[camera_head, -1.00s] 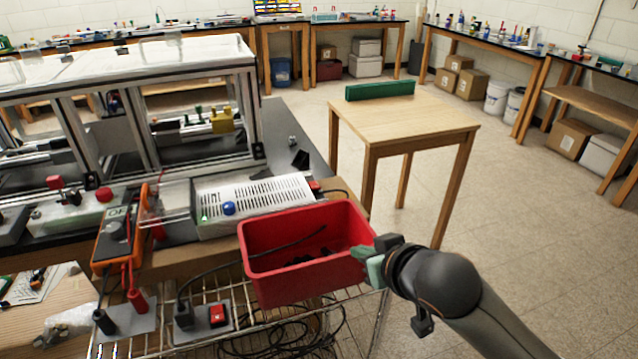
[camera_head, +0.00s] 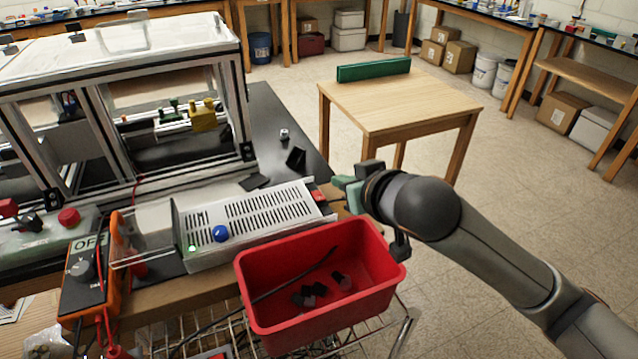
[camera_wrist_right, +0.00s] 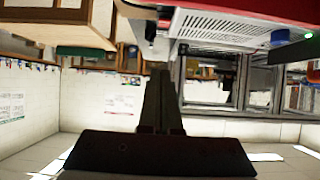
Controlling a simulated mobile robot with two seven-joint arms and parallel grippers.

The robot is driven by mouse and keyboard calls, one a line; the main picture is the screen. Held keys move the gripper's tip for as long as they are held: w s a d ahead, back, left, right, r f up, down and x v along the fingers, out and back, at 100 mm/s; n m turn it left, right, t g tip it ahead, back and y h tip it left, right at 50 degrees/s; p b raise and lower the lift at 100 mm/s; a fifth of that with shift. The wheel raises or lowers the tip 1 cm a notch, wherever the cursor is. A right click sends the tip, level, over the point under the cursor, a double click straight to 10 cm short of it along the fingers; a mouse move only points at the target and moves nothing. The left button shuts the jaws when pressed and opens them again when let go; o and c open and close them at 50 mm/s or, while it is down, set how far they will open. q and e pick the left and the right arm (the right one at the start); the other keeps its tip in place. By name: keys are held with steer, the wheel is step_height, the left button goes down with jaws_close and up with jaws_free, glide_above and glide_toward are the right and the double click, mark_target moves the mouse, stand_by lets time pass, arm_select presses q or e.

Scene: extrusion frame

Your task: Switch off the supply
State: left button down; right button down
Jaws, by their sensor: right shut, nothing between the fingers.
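The supply (camera_head: 255,222) is a pale metal box with a slotted top, lying on the bench. Its front has a blue knob (camera_head: 220,233) and a lit green lamp (camera_head: 192,248). A red switch (camera_head: 318,196) shows at its far right end. My right gripper (camera_head: 342,186) is shut and empty, just right of that switch; I cannot tell whether it touches. In the right wrist view, the shut fingers (camera_wrist_right: 160,90) point toward the supply (camera_wrist_right: 215,24), with the blue knob (camera_wrist_right: 279,37) at right. My left gripper is not in view.
A red bin (camera_head: 300,322) with dark pieces and a cable stands in front of the supply, below my right arm. An orange meter (camera_head: 92,285) is at left. The extrusion frame (camera_head: 120,110) stands behind. A wooden table (camera_head: 400,100) is at the back right, with clear floor beside it.

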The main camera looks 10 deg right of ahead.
glide_above(323, 199)
step_height(323, 199, down, 5)
steer(key=shift+w, duration=0.1)
steer(key=shift+s+f, duration=0.25)
steer(key=shift+f, duration=0.4)
steer(key=shift+s+f, duration=0.2)
steer(key=shift+f, duration=0.4)
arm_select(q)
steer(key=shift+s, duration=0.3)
arm_select(e)
steer(key=shift+s+f, duration=0.2)
steer(key=shift+f, duration=0.45)
steer(key=shift+d, duration=0.1)
